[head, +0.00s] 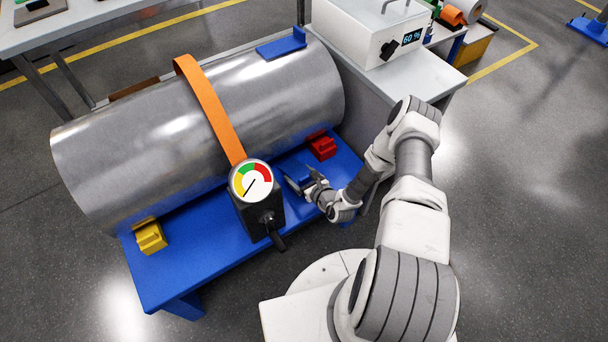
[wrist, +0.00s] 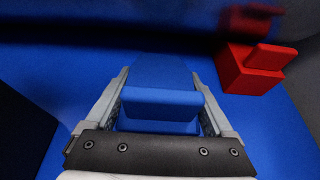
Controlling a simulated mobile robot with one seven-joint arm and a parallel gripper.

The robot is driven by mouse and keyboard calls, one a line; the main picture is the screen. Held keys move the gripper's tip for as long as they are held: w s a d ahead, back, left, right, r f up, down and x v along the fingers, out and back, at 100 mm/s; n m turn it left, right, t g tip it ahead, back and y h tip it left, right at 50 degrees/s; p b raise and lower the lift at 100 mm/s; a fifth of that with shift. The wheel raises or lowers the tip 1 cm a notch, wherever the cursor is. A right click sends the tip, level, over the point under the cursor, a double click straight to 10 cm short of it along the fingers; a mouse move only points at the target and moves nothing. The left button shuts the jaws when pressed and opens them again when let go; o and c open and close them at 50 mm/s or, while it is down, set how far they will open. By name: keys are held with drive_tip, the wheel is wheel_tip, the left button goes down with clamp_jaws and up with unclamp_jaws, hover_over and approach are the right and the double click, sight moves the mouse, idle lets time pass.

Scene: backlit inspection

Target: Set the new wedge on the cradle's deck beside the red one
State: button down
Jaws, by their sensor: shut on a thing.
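My gripper (head: 310,187) is shut on a blue wedge (wrist: 160,105), one finger on each side of it. The wedge also shows small in the head view (head: 297,173), partly hidden by the gripper. It is over the front right of the cradle's blue deck (head: 200,265), and I cannot tell whether it touches the deck. The red wedge (head: 321,146) sits on the deck against the cylinder, just beyond my gripper. In the wrist view the red wedge (wrist: 248,70) is ahead and right of the held wedge, with a gap between them.
A big metal cylinder (head: 130,150) with an orange strap (head: 210,108) lies on the cradle. A dial gauge (head: 251,181) on a dark box stands left of my gripper. A yellow wedge (head: 150,237) is at the deck's left. A grey bench (head: 430,78) is at the right.

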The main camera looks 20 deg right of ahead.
drive_tip(key=shift+f, duration=0.25)
drive_tip(key=shift+f, duration=0.15)
unclamp_jaws()
